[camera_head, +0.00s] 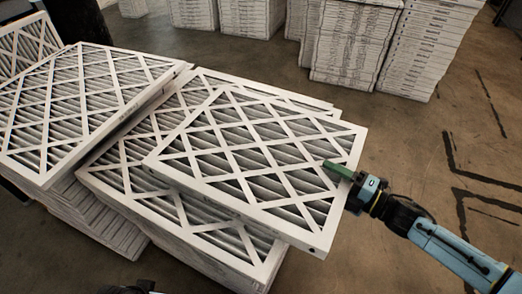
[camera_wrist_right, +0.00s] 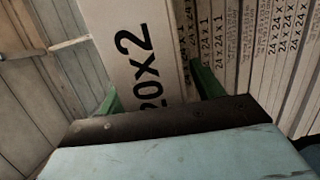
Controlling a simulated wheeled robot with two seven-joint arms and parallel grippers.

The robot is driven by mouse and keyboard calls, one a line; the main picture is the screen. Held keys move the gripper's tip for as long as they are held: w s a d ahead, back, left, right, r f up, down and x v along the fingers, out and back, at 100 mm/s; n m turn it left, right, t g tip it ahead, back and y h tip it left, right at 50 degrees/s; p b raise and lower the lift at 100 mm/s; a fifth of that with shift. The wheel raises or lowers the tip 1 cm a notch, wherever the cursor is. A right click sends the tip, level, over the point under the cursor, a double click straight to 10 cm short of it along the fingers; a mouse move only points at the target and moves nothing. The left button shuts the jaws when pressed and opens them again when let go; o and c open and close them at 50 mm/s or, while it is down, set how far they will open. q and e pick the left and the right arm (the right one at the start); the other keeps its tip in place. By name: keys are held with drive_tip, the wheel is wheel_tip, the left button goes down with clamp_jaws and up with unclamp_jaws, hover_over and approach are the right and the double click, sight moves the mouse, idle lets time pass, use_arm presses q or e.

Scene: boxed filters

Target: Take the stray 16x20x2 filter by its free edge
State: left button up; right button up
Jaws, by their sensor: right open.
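The stray filter (camera_head: 262,165) is a white-framed pleated panel with a lattice face. It lies flat, askew on top of a stack of like filters in the head view, its right edge jutting past the stack. My right gripper (camera_head: 334,169) is at that right edge, its arm coming from the lower right. In the right wrist view, the white frame edge (camera_wrist_right: 133,40) with "20x2" printed on it lies between the two open green fingers (camera_wrist_right: 158,92). The start of the label is hidden by the gripper body.
The stack (camera_head: 185,212) under the stray filter also holds filters. Another filter stack (camera_head: 70,100) stands close on the left. More stacks (camera_head: 350,45) stand at the back; edges marked "24x24x1" (camera_wrist_right: 285,45) show in the wrist view. The floor (camera_head: 430,130) at right is clear.

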drive_tip(key=c, duration=1.2)
drive_tip(key=shift+r, duration=0.1)
drive_tip(key=shift+r, duration=0.1)
